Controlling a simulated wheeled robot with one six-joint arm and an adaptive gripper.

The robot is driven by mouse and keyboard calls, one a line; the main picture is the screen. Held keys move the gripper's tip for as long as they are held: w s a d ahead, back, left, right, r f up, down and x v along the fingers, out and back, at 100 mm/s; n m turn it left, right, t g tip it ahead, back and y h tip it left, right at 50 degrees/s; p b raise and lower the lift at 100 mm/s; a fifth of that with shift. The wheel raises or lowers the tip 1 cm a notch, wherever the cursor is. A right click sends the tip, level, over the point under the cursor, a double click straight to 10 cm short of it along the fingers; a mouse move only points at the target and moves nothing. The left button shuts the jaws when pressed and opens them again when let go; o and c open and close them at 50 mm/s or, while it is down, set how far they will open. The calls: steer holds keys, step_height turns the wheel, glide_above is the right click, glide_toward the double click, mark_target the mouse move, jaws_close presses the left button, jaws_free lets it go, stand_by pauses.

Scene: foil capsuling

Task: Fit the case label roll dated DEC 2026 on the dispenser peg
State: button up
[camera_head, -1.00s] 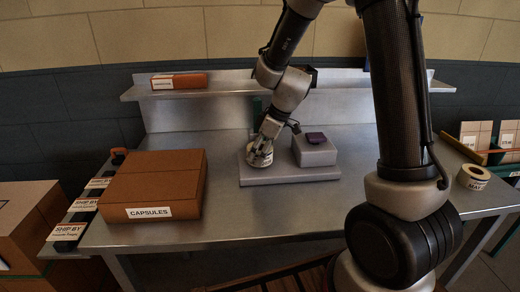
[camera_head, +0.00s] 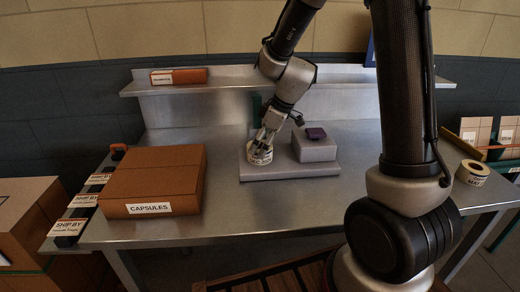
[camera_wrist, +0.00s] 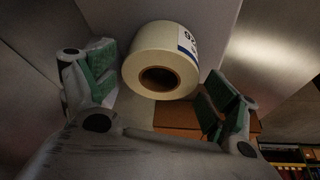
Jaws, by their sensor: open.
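A cream label roll (camera_head: 259,154) with a printed band sits on the left part of the grey dispenser base (camera_head: 290,173). In the wrist view the roll (camera_wrist: 152,57) shows its dark core hole and part of a blue-and-white label, with the date only partly readable. My gripper (camera_head: 264,139) is just above the roll in the head view. In the wrist view my gripper (camera_wrist: 160,90) is open, its green pads apart on both sides of the roll and not touching it. The peg is not visible. Another roll (camera_head: 473,172), marked with what looks like MAY, lies at the table's right end.
A brown CAPSULES box (camera_head: 155,182) stands on the table to the left. A grey block with a purple top (camera_head: 315,145) rises on the base right of the roll. A shelf (camera_head: 220,89) runs behind. SHIP BY trays (camera_head: 70,227) hang at the left edge.

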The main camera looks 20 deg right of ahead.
steer(key=v, duration=0.9)
steer(key=shift+s+r, duration=0.15)
steer(key=shift+r, duration=0.1)
steer(key=s+d+r+m+h, duration=0.1)
steer(key=s+d+r+m, duration=0.1)
steer(key=s, duration=0.5)
steer(key=s+d+r+m+t+h, duration=0.1)
steer(key=s+d+r+m, duration=0.2)
steer(key=s+d+m, duration=0.2)
steer(key=s+d+r+m+h, duration=0.1)
steer(key=s+d+r+m, duration=0.2)
steer(key=s, duration=0.8)
steer(key=shift+d+m+t+h, duration=0.4)
steer(key=shift+d+m, duration=0.2)
